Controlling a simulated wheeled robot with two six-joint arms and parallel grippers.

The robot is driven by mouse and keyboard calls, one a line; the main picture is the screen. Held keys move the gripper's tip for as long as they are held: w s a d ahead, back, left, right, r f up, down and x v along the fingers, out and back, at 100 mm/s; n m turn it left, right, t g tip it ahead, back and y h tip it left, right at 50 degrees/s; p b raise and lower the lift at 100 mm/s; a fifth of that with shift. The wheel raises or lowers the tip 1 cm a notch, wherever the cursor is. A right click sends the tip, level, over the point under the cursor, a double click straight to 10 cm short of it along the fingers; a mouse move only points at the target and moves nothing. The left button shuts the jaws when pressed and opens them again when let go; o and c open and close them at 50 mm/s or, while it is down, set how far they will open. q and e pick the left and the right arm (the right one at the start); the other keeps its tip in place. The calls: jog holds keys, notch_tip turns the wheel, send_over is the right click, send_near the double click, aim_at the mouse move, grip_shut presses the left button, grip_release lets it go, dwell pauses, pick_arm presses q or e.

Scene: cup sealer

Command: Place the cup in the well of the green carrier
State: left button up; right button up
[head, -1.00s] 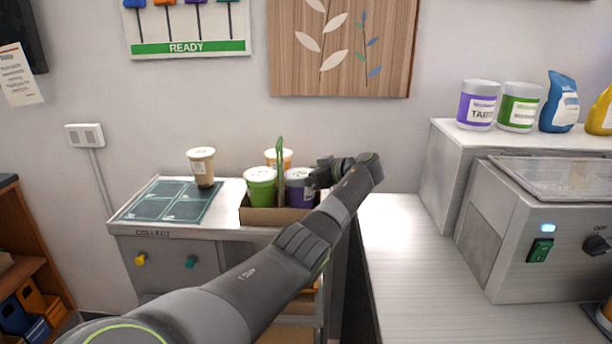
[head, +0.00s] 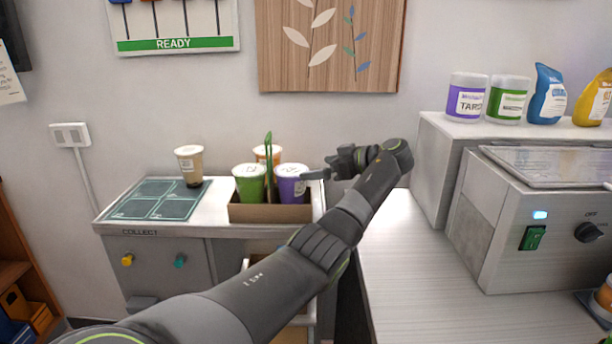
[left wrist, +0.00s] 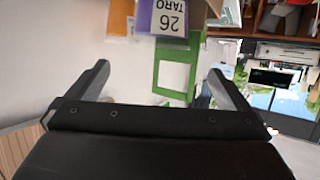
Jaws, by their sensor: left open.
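A brown carrier (head: 270,213) with an upright green handle (head: 268,160) stands on the white counter. A purple cup (head: 292,184) sits in its right front part, with a label reading 26 TARO in the left wrist view (left wrist: 178,18). A green cup (head: 249,182) sits front left and an orange cup (head: 267,153) behind; the cup bottoms are hidden by the carrier wall. My left gripper (head: 318,168) is open and empty, just right of the purple cup. In the left wrist view its open fingers (left wrist: 160,70) have nothing between them up close; the green handle frame shows beyond.
A tan cup (head: 190,166) stands on the dark green mat (head: 150,203) at the left of the counter. A grey sealing machine (head: 545,230) stands at the right. Tubs and pouches line the shelf above it.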

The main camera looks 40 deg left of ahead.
pick_arm(q)
jog(key=shift+v, duration=1.55)
